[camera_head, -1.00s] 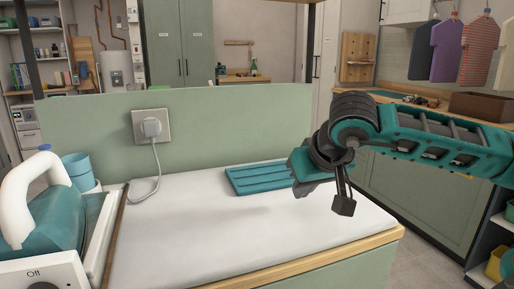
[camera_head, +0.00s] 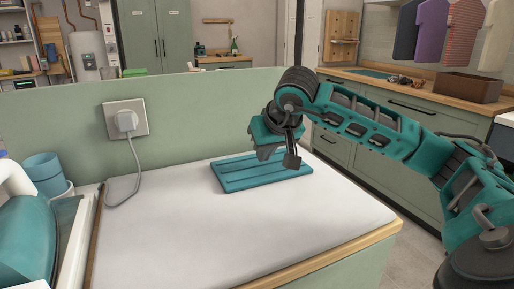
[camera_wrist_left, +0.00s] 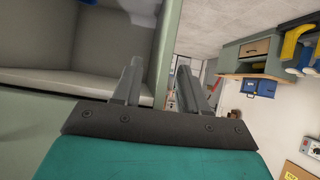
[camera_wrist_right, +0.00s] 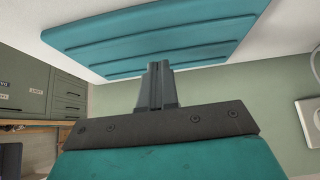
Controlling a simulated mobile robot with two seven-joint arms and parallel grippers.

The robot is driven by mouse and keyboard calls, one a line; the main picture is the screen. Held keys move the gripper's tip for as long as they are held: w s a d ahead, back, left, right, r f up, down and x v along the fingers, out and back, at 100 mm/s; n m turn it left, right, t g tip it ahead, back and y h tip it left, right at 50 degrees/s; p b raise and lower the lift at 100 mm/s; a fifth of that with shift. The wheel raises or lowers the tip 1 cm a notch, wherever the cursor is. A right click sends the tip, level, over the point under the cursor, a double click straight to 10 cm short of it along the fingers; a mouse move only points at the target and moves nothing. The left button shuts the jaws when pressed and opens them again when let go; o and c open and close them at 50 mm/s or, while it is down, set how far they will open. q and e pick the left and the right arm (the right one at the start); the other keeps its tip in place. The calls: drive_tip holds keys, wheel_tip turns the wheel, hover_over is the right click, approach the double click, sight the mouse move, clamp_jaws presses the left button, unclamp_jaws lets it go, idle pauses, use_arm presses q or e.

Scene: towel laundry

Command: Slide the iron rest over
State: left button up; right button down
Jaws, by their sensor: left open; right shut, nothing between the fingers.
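The iron rest, a flat teal ribbed pad (camera_head: 240,175), lies on the white worktop toward its back edge. It also fills the top of the right wrist view (camera_wrist_right: 160,40). My right gripper (camera_head: 268,155) is over the back part of the rest in the head view, its fingers shut and empty. In the right wrist view its fingertips (camera_wrist_right: 158,68) overlap the near edge of the rest; I cannot tell whether they touch it. My left gripper (camera_wrist_left: 155,75) is open and empty, away from the rest, and shows only in the left wrist view.
The iron (camera_head: 25,235) stands at the left of the white worktop (camera_head: 190,240), with a blue cup (camera_head: 42,172) behind it. A green panel (camera_head: 205,115) with a plugged-in socket (camera_head: 126,119) borders the back. The worktop's middle and front are clear.

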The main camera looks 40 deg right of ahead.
sight(254, 159)
drive_tip(key=w, duration=0.2)
drive_tip(key=w+d+f, duration=0.1)
drive_tip(key=w, duration=0.1)
drive_tip(key=shift+d, duration=0.1)
use_arm(q)
drive_tip(key=shift+w+d, duration=0.1)
use_arm(e)
drive_tip(key=shift+f, duration=0.35)
use_arm(q)
drive_tip(key=shift+r, duration=0.1)
use_arm(e)
drive_tip(key=shift+s+f, duration=0.1)
drive_tip(key=shift+f, duration=0.05)
